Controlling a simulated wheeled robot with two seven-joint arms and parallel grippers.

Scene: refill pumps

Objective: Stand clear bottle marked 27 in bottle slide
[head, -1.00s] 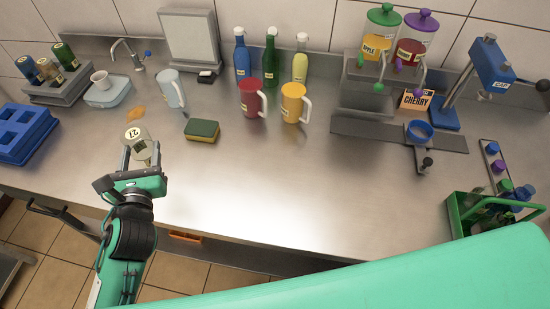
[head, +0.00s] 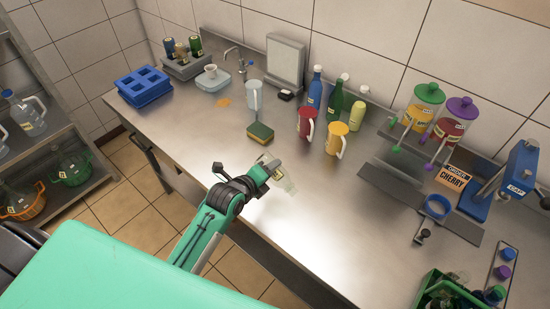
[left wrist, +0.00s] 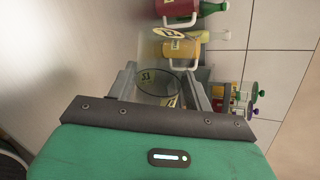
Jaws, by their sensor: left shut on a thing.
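My left gripper (head: 268,169) is shut on the clear bottle (head: 288,186) and holds it tilted over the front part of the steel counter. In the left wrist view the clear bottle (left wrist: 157,80) sits between the two fingers, its 27 label turned over. I cannot tell how far it is above the counter. The bottle slide (head: 388,188) is a dark grey flat rail at the right, with a blue ring holder (head: 437,206) on it. The bottle is apart from it, to its left. My right gripper is not in view.
A red mug (head: 306,122), a yellow mug (head: 336,138) and a sponge (head: 260,132) stand behind the bottle. A blue capping press (head: 515,178) stands by the rail, and a green crate (head: 432,290) is at the front right. The counter between bottle and rail is clear.

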